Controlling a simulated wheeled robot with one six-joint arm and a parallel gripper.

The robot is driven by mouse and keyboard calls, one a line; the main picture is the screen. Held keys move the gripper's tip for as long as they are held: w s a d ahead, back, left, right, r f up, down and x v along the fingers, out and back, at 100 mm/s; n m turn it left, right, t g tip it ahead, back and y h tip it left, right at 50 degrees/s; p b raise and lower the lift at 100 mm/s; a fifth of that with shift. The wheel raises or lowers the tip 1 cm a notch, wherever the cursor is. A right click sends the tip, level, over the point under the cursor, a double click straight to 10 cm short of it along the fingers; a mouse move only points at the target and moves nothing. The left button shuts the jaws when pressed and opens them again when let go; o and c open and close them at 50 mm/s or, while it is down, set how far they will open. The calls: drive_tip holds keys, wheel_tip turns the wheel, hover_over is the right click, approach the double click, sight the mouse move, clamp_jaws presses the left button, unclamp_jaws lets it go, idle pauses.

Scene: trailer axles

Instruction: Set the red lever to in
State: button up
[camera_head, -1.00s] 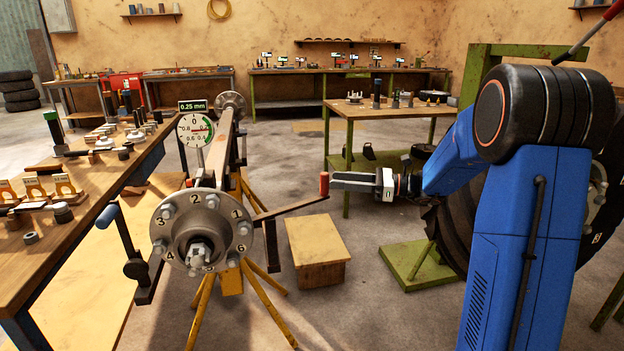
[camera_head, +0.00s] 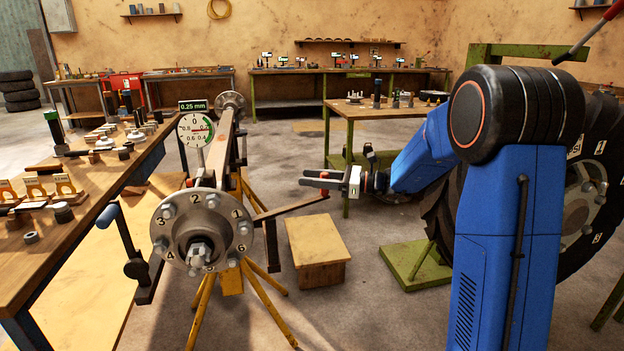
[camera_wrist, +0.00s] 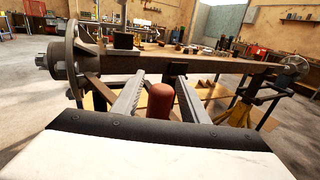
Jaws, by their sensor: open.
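The red lever is a dark bar (camera_head: 290,207) reaching out to the right from below the hub end of the axle. Its red grip (camera_wrist: 160,101) stands upright between the two fingers of my gripper (camera_wrist: 159,78) in the wrist view, with a gap visible on each side. My gripper is open.
The axle hub (camera_head: 202,231) with numbered studs rests on a yellow stand (camera_head: 204,305). A wooden box (camera_head: 317,250) sits on the floor below the lever. A cluttered workbench (camera_head: 85,228) stands at left. A large tyre (camera_head: 452,228) is behind my arm at right.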

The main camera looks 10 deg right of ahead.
clamp_jaws()
drive_tip(key=shift+s+d+m+t+h, duration=0.25)
drive_tip(key=shift+s+m+t+h, duration=0.15)
drive_tip(key=shift+s+t, duration=0.2)
drive_tip(key=shift+s+d+m+t+h, duration=0.25)
drive_tip(key=shift+s+m+t, duration=0.2)
drive_tip(key=shift+s+t, duration=0.1)
drive_tip(key=shift+s+d+m+t+h, duration=0.25)
drive_tip(key=shift+s+m+t+h, duration=0.15)
drive_tip(key=shift+s+t, duration=0.2)
drive_tip(key=shift+s+d+m+t, duration=0.15)
drive_tip(key=shift+s, duration=0.45)
drive_tip(key=shift+s+d+m+t, duration=0.1)
drive_tip(key=shift+s+d, duration=0.05)
drive_tip(key=shift+s, duration=0.4)
unclamp_jaws()
drive_tip(key=shift+d, duration=0.1)
drive_tip(key=v, duration=1.7)
drive_tip(key=shift+d+r, duration=0.15)
drive_tip(key=shift+r, duration=0.05)
